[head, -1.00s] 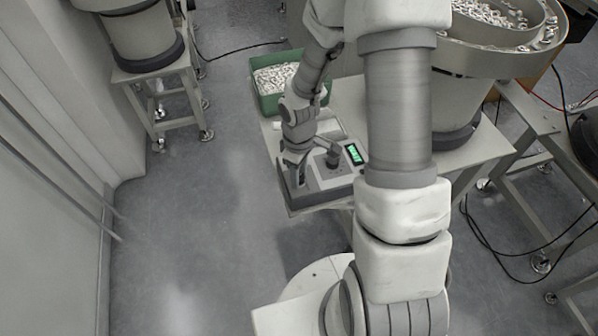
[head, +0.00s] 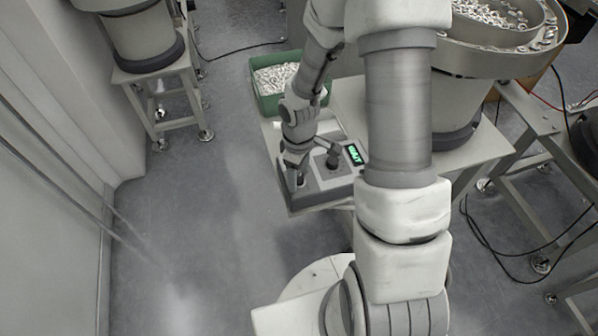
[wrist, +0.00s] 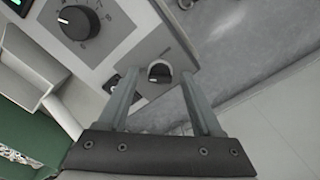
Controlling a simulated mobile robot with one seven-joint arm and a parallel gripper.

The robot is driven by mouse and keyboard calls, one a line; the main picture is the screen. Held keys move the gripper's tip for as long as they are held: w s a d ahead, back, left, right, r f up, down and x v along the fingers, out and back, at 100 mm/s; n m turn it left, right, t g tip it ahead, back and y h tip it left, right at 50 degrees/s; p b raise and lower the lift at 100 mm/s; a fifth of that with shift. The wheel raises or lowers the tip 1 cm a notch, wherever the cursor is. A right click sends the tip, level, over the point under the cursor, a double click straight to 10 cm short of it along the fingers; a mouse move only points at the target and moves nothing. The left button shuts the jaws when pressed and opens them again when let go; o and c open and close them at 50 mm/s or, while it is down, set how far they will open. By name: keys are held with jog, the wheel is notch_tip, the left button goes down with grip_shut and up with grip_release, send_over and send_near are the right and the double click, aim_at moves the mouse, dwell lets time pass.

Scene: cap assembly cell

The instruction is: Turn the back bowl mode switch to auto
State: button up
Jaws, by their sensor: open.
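My gripper (head: 297,181) is open and points down at the box's left end in the head view. The switch itself is hidden there by my gripper. The lettering around the knob is too small to read, so I cannot tell its setting.
A larger black dial (wrist: 79,22) sits beside the switch. The box has a lit green display (head: 354,154). A green bin of small parts (head: 266,103) stands behind the box, and a bowl feeder (head: 478,60) stands to the right.

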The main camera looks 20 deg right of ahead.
notch_tip(320, 180, up, 18)
jog(key=p, duration=0.4)
jog(key=shift+f, duration=0.25)
notch_tip(320, 180, up, 14)
jog(key=m+t+h, duration=0.1)
jog(key=m+t, duration=0.3)
jog(key=m, duration=0.2)
send_over(299, 177)
jog(key=s, duration=0.6)
jog(key=s+r+m+t+y, duration=0.1)
jog(key=s+r+m, duration=0.2)
jog(key=s, duration=0.5)
jog(key=shift+r+t, duration=0.3)
jog(key=shift+r, duration=0.2)
jog(key=shift+a, duration=0.1)
